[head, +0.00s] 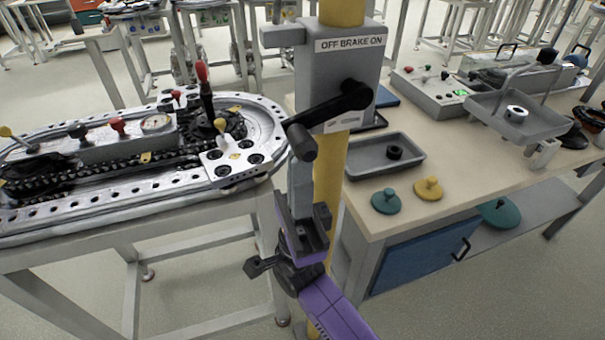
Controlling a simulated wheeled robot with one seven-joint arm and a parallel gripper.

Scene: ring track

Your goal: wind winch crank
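The winch is a grey box (338,65) on a yellow post (329,185), with a label reading "OFF BRAKE ON". Its black crank (330,105) runs from a hub at the right of the box face down and left to a dark cylindrical handle (302,143). My gripper (304,212), on my purple arm, is upright just below the handle, in front of the post. A narrow grey piece rises between the gripper and the handle. I cannot tell whether it is a finger, whether it touches the handle, or how wide the fingers stand.
A metal ring track (60,212) with a chain, knobs and levers lies on a frame to the left.

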